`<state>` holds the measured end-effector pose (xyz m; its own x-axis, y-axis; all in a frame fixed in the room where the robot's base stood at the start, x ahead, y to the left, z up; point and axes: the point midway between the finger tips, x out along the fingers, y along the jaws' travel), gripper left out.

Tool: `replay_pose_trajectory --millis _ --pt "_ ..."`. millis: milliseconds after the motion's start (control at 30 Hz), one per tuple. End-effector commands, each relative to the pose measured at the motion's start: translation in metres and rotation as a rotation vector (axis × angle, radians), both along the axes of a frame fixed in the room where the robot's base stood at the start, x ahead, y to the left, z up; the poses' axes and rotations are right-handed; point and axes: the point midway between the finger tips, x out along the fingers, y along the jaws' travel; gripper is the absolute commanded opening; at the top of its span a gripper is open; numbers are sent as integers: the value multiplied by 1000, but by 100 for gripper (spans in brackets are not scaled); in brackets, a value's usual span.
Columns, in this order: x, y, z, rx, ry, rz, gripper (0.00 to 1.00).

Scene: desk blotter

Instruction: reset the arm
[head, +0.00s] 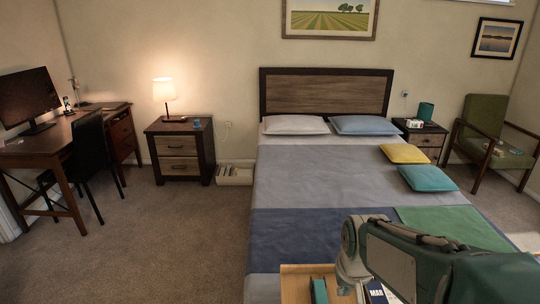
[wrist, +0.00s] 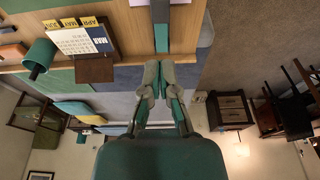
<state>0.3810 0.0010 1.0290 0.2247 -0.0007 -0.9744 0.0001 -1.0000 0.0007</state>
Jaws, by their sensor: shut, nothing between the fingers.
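My gripper (wrist: 159,70) shows in the wrist view with its two fingers together and nothing between them. Its tips point toward the edge of a light wooden desk top (wrist: 140,18). My arm fills the lower right of the head view, and I cannot make out the fingertips there.
In the wrist view, which looks inverted, a calendar (wrist: 75,41), a teal cup (wrist: 39,57) and a teal strip (wrist: 161,36) are on the desk top. The head view shows a bed (head: 330,182), a nightstand (head: 180,144) and open carpet (head: 170,235) at left.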

Motion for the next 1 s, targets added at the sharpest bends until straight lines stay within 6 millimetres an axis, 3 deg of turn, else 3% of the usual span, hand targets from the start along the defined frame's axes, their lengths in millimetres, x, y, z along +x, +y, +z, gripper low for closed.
replay_pose_trajectory --millis 200,533,700,1000 --pt "-47 0 42 0 -103 0 0" --pt "-115 0 72 0 -235 0 0" --pt "-130 0 75 0 -263 0 0" --pt "-131 0 75 0 -264 0 0"
